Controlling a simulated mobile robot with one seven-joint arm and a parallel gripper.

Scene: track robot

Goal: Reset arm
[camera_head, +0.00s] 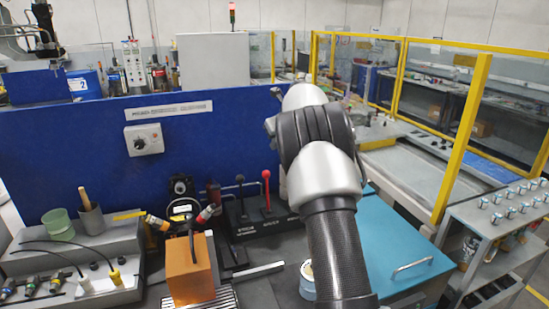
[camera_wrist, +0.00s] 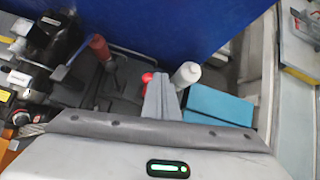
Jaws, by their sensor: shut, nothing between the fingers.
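My gripper (camera_wrist: 160,82) is shut and empty in the wrist view, its grey fingers together above the bench. In the head view my arm rises from the bottom and bends over toward the blue panel; the fingers are hidden there. A control box with a red-knobbed lever (camera_head: 266,188) and a dark lever (camera_head: 241,190) stands behind and left of my arm. The red knob (camera_wrist: 147,77) shows just left of the fingers in the wrist view, and a white bottle (camera_wrist: 186,74) just right of them.
A blue panel (camera_head: 90,170) with a dial (camera_head: 144,139) stands behind the bench. An orange block (camera_head: 190,270) and a small can (camera_head: 306,280) are left of my arm. A teal case (camera_head: 400,245) is right of it. Yellow-framed fencing (camera_head: 462,140) stands farther right.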

